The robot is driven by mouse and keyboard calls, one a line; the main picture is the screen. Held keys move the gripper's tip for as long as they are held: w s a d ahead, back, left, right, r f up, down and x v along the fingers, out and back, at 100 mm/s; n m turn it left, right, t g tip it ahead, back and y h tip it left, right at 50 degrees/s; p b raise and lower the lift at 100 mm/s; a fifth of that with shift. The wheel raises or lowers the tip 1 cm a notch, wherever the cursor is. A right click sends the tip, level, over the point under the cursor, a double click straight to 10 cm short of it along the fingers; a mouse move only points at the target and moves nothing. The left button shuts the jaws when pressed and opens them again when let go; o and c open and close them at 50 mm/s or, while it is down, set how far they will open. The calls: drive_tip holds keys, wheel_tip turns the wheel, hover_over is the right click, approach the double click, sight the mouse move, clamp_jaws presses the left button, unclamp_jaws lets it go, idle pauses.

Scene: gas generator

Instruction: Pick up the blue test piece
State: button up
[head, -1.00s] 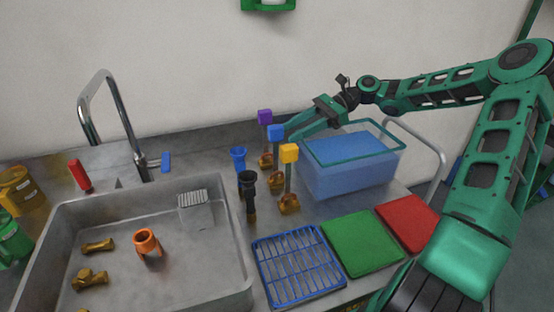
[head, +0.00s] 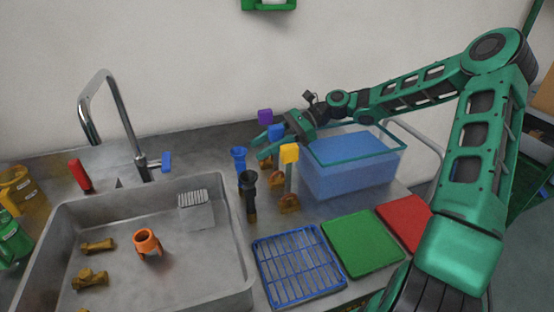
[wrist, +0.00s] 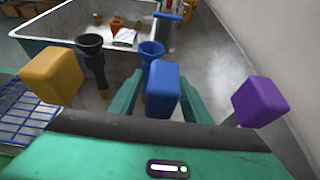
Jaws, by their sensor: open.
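The blue test piece (head: 276,132) has a blue cube on top and stands upright on the counter, between the purple-topped piece (head: 265,117) and the yellow-topped piece (head: 289,154). Its lower part is mostly hidden by my gripper and the yellow piece in the head view. My gripper (head: 262,147) is open, with its fingers around the blue piece, one on either side. In the wrist view the blue cube (wrist: 163,90) sits between the two green fingers (wrist: 160,95). I cannot tell whether the fingers touch it.
A blue funnel (head: 238,158) and a black funnel-topped piece (head: 248,190) stand close to the left. A blue-filled clear tank (head: 352,165) is under my arm. The sink (head: 165,275), blue rack (head: 298,265), green mat (head: 360,243) and red mat (head: 404,220) lie in front.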

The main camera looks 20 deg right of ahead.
clamp_jaws()
drive_tip(key=shift+r, duration=0.1)
